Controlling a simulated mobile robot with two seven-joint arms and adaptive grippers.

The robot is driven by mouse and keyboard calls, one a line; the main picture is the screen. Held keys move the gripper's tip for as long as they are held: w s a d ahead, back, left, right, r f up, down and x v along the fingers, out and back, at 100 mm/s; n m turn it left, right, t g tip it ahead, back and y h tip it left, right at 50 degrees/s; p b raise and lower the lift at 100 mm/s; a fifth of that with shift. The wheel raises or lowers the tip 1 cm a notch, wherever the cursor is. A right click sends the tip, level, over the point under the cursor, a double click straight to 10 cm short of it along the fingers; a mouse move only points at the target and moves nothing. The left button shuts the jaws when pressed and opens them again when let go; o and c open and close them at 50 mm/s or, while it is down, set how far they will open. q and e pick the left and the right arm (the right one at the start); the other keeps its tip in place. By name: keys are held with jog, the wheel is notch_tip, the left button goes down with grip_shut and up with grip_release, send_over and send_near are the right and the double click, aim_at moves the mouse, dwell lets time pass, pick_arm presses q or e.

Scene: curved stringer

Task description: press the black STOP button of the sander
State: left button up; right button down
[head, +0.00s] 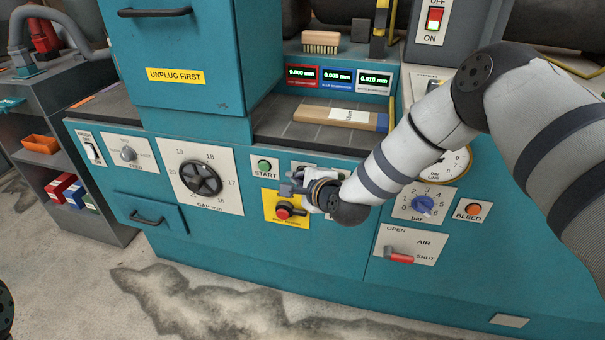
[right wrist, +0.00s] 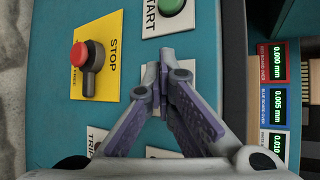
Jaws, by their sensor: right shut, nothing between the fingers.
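My right gripper (head: 289,187) is shut and empty, in front of the sander's control panel. In the right wrist view its fingertips (right wrist: 163,74) meet in front of a white plate (right wrist: 188,68) beside the START plate. The fingers cover most of that plate, and no black STOP button shows in either view. In the head view only the top edge of that plate (head: 304,168) shows. A yellow plate (head: 270,213) marked STOP in the wrist view carries a red knob (right wrist: 79,56) on a dark body. I cannot tell whether the fingertips touch the panel.
The green START button (head: 264,165) sits left of the gripper. A plate marked TRIP (right wrist: 96,138) is near it. The GAP dial (head: 201,178) lies farther left; the bar knob (head: 423,205) and red AIR handle (head: 399,256) are to the right. A board (head: 340,116) lies above.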

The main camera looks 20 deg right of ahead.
pick_arm(q)
jog(key=shift+w+r+p, duration=0.3)
jog(key=shift+r, duration=0.05)
pick_arm(e)
jog(key=shift+s+a, duration=0.4)
jog(key=shift+s, duration=0.3)
jog(key=shift+a, duration=0.1)
pick_arm(q)
jog(key=shift+w+r+t+p, duration=0.4)
jog(key=shift+w+r+p, duration=0.4)
jog(key=shift+r, duration=0.05)
pick_arm(e)
jog(key=s+a, duration=0.1)
jog(key=s, duration=0.1)
jog(key=s+a, duration=0.1)
jog(key=s, duration=0.1)
jog(key=shift+s+a, duration=0.1)
jog(key=shift+a, duration=0.25)
